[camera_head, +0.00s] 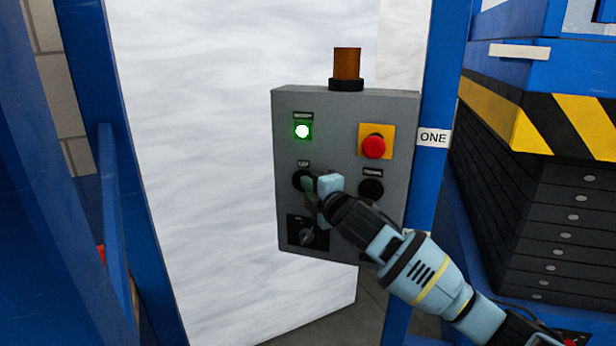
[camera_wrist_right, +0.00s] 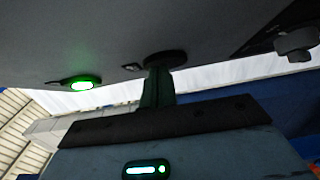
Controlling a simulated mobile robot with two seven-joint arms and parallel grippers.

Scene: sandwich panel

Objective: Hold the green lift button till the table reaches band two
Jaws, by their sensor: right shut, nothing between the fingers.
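The grey control panel (camera_head: 341,110) faces me. The lift button's dark round collar (camera_head: 298,180) is at its left middle; my gripper covers most of the button. My right gripper (camera_head: 312,187) is shut and empty, its fingertips at the button. In the right wrist view the shut fingers (camera_wrist_right: 158,88) reach the dark collar (camera_wrist_right: 165,59); I cannot tell how far the button is pressed. The lift table (camera_head: 525,75), blue with a yellow-black striped edge over black bellows, is at the right. A band label "ONE" (camera_head: 433,138) is on the blue post. My left gripper is not in view.
A green lamp (camera_head: 303,131) glows above the lift button. A red stop button (camera_head: 374,147), a black button (camera_head: 371,188) and a key switch (camera_head: 307,233) are also on the panel. An amber beacon (camera_head: 347,64) stands on top.

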